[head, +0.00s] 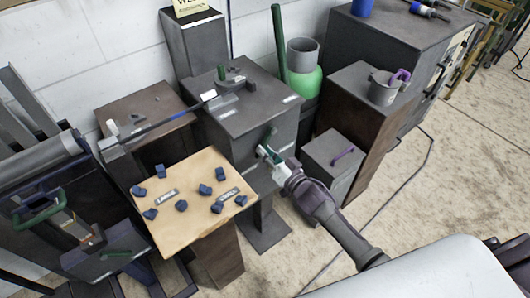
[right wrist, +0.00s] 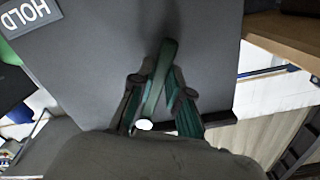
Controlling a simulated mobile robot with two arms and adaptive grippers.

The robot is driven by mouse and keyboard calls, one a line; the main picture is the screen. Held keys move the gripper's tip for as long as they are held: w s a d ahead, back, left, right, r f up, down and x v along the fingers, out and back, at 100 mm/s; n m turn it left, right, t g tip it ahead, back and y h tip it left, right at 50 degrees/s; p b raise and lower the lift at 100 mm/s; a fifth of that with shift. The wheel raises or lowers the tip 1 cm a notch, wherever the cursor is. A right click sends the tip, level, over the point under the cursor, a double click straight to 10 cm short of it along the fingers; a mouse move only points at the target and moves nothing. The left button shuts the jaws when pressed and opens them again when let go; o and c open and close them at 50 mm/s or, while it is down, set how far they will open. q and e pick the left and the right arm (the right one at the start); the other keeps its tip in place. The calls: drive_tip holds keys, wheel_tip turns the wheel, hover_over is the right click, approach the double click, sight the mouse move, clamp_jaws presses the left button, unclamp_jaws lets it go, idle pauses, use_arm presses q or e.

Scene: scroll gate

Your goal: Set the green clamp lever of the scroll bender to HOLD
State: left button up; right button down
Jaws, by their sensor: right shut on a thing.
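The scroll bender is a grey pedestal machine (head: 230,112) in the middle of the head view. Its green clamp lever (head: 270,134) is on the front face, and its upper part shows above my gripper. In the right wrist view the lever (right wrist: 163,62) stands out against the grey face, between the two fingers. My right gripper (head: 268,156) is shut on the lever. A HOLD label (right wrist: 28,14) is at the upper left of the right wrist view, apart from the lever. The fingers hide part of the lever. My left gripper is not in view.
A tan table (head: 196,229) with several dark blue pieces stands left of the gripper. A grey box with a purple handle (head: 342,153) is close on the right. A green cylinder (head: 303,80) stands behind. Open floor (head: 450,180) lies to the right.

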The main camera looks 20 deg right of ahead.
sight(278, 133)
drive_tip(key=d+n, duration=0.2)
drive_tip(key=n, duration=0.1)
drive_tip(key=w+d+n+b, duration=0.1)
drive_tip(key=d+n, duration=0.1)
drive_tip(key=n, duration=0.2)
drive_tip(key=w+d+n, duration=0.1)
drive_tip(key=d+n, duration=0.1)
drive_tip(key=n, duration=0.1)
drive_tip(key=shift+f+b, duration=0.25)
drive_tip(key=shift+b, duration=0.05)
drive_tip(key=shift+w+d+r+n, duration=0.25)
drive_tip(key=shift+d+n, duration=0.1)
drive_tip(key=shift+n, duration=0.45)
drive_tip(key=shift+w+d+r+n, duration=0.1)
drive_tip(key=shift+d+r+n, duration=0.15)
drive_tip(key=shift+n, duration=0.55)
drive_tip(key=shift+d, duration=0.1)
drive_tip(key=c, duration=1.1)
unclamp_jaws()
